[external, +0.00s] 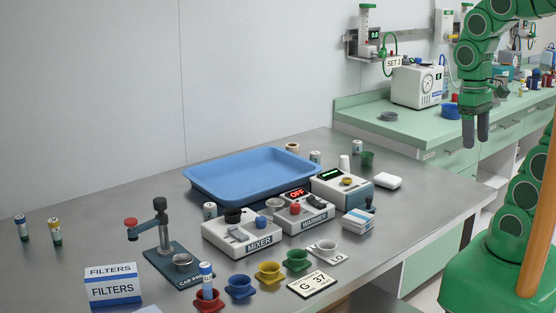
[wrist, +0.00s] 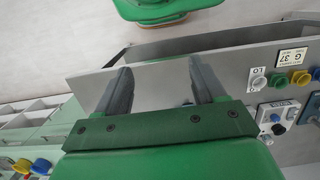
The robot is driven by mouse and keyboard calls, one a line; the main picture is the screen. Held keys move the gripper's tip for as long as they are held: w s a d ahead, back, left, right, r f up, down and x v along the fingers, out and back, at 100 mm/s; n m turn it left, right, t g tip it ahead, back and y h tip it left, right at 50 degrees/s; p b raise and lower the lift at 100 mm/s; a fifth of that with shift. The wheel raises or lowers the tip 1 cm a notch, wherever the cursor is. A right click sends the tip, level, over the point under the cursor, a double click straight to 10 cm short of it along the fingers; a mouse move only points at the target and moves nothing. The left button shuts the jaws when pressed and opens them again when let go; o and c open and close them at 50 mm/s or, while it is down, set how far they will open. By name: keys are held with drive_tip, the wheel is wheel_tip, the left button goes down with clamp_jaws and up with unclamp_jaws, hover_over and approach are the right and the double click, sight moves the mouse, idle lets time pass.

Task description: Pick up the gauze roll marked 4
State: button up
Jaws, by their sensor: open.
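My gripper (external: 476,140) hangs open and empty at the upper right of the external view, beyond the right end of the steel table. In the wrist view its two fingers (wrist: 159,68) are spread, with nothing between them. No number 4 is readable on any roll, so I cannot tell which is the gauze roll marked 4. A small tan-and-white roll (external: 292,147) lies behind the blue tray. Small labelled cylinders stand at the tray's back (external: 315,157), by the mixer (external: 210,210) and at the far left (external: 22,228); their marks are too small to read.
The steel table (external: 420,210) holds a blue tray (external: 215,192), a mixer (external: 240,238), a warmer (external: 303,212), a cap press (external: 170,262), a filters box (external: 112,287) and several coloured cups. A green counter (external: 375,112) runs behind. The table's right end is clear.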

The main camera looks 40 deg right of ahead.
drive_tip(key=w+a+r+m+t+y, duration=0.1)
drive_tip(key=w+a+r+m+y, duration=0.15)
drive_tip(key=w, duration=0.65)
drive_tip(key=w+a+r+m+t+y, duration=0.15)
drive_tip(key=w+m, duration=0.25)
drive_tip(key=w, duration=0.4)
drive_tip(key=w+a+r+m+t+y, duration=0.1)
drive_tip(key=w+a+r+m+y, duration=0.15)
drive_tip(key=w, duration=0.65)
drive_tip(key=m+t, duration=1)
drive_tip(key=m, duration=1.1)
hover_over(359, 142)
drive_tip(key=s+d, duration=0.1)
drive_tip(key=s, duration=0.4)
wheel_tip(359, 142, down, 4)
drive_tip(key=f, duration=2.6)
drive_tip(key=shift+w+d+f, duration=0.15)
drive_tip(key=shift+d+f, duration=0.1)
drive_tip(key=shift+d, duration=0.1)
drive_tip(key=shift+f, duration=0.55)
drive_tip(key=shift+w+f, duration=0.15)
drive_tip(key=shift+x, duration=1)
drive_tip(key=shift+w+a+f, duration=0.2)
drive_tip(key=shift+w+f, duration=0.05)
drive_tip(key=shift+w, duration=0.45)
drive_tip(key=shift+w+a+f, duration=0.15)
drive_tip(key=shift+w+f, duration=0.05)
drive_tip(key=shift+w, duration=0.5)
drive_tip(key=shift+x, duration=1.3)
